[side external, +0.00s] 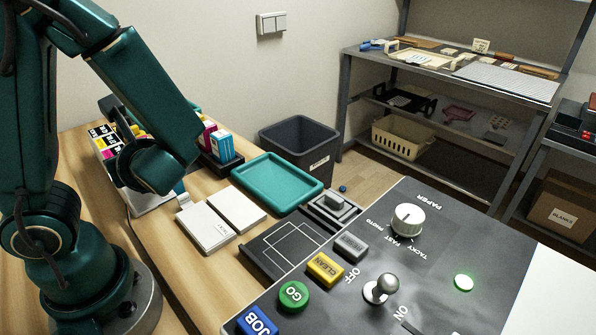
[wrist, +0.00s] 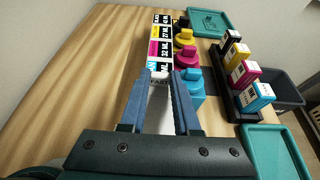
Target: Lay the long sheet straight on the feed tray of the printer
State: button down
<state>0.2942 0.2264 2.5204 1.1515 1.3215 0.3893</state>
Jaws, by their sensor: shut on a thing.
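My gripper (wrist: 165,82) shows at the bottom of the wrist view, its two blue-grey fingers closed on a narrow white piece (wrist: 158,118) that shows between them. I cannot tell whether this piece is the long sheet. In the side view my gripper (side external: 182,196) is low over the table, left of two white paper stacks (side external: 236,210), and my arm hides much of it. The printer (side external: 440,240) is the dark panel at right. A dark tray with white outlines (side external: 284,250), apparently the feed tray, is at its left edge; no sheet lies on it.
Ink bottles (wrist: 186,60) and volume labels (wrist: 160,45) stand just beyond my fingers. A black rack of ink cartridges (wrist: 250,85) is to their right. A teal tray (side external: 276,182) lies behind the paper stacks, with a grey bin (side external: 298,150) beyond. Bare wood (wrist: 75,85) is at left.

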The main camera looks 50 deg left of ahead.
aim_at(154, 223)
jog(key=shift+f, duration=6.55)
jog(key=c, duration=0.6)
grip_release()
jog(key=shift+c, duration=0.2)
